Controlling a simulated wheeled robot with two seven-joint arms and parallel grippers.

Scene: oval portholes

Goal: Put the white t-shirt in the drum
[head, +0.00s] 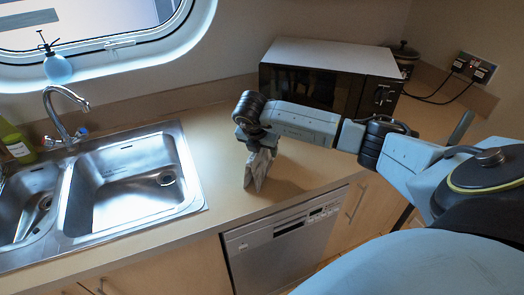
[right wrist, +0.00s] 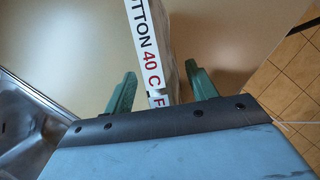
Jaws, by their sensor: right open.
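No white t-shirt and no drum show in either view. My right gripper (head: 257,176) points down over the counter, left of the microwave, in the head view. In the right wrist view its two green fingers (right wrist: 160,70) are apart. A white upright piece with the printed words "COTTON 40 C" (right wrist: 149,50) stands between the fingers, and its lower end is hidden by the gripper body. I cannot tell whether a finger touches it. My left gripper is not in view.
A steel double sink (head: 130,178) lies at left with a tap (head: 62,110). A microwave (head: 325,80) stands at the back. A steel-fronted appliance (head: 285,240) is under the counter's front edge. Counter (head: 205,125) between sink and microwave is clear.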

